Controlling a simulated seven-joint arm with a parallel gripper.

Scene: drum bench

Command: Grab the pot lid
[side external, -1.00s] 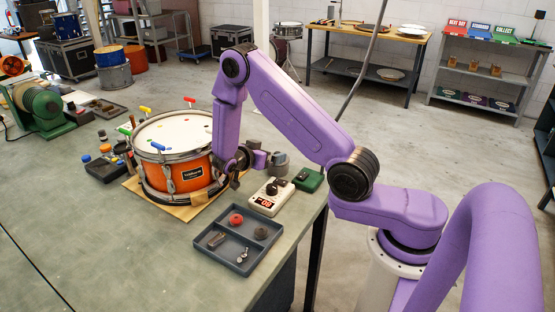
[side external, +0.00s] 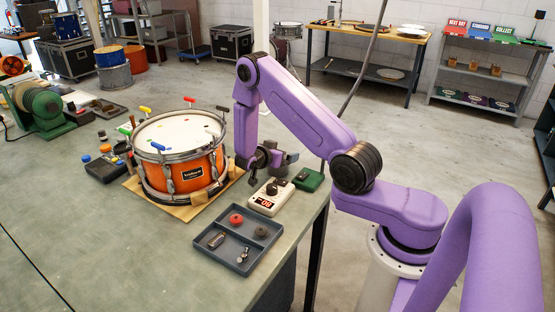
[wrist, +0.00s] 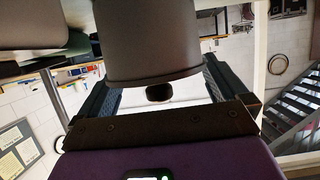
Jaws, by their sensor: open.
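I cannot make out a pot lid for certain in either view. My gripper (side external: 253,178) is low over the bench, right of the orange drum (side external: 190,172) and behind the white box with a red display (side external: 270,197). In the wrist view its fingers (wrist: 160,88) stand apart. A smooth grey cylindrical thing (wrist: 150,40) fills the space ahead of and between them, with a small dark round shape (wrist: 159,92) below it. I cannot tell whether the fingers touch it.
A dark divided tray (side external: 240,264) with small parts lies at the front. A green box (side external: 309,180) sits by the bench's right edge. A green machine (side external: 38,108) stands at the far left. Round flat things (side external: 411,31) lie on a distant table. The bench's front left is clear.

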